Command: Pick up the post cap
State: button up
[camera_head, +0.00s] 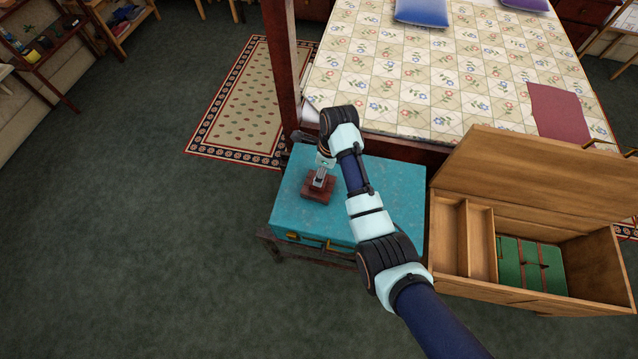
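The post cap (313,194) looks like a small, square, reddish-brown wooden piece. It is on the teal suitcase (385,185), left of the middle of its top. My gripper (320,182) points down right over the post cap, with its fingertips at the cap's raised middle. The fingers are too small to tell if they are open or closed on it. The gripper hides part of the cap's top, and my arm crosses the suitcase's right part.
The suitcase rests on a dark stand (266,240). A bed with a dark wooden post (281,65) stands behind it. An open wooden chest (462,240) stands close at right, its lid (545,170) raised. Carpeted floor (150,250) is clear at left.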

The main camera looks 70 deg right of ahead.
aim_at(322, 195)
jog(key=f+b, duration=0.1)
jog(key=f, duration=0.1)
jog(key=f+b, duration=0.1)
jog(key=f, duration=0.1)
jog(key=w+f, duration=0.1)
jog(key=f, duration=0.2)
jog(key=shift+w+a+f+b, duration=0.1)
jog(key=shift+a+b, duration=0.15)
jog(key=shift+b, duration=0.15)
jog(key=c, duration=1.4)
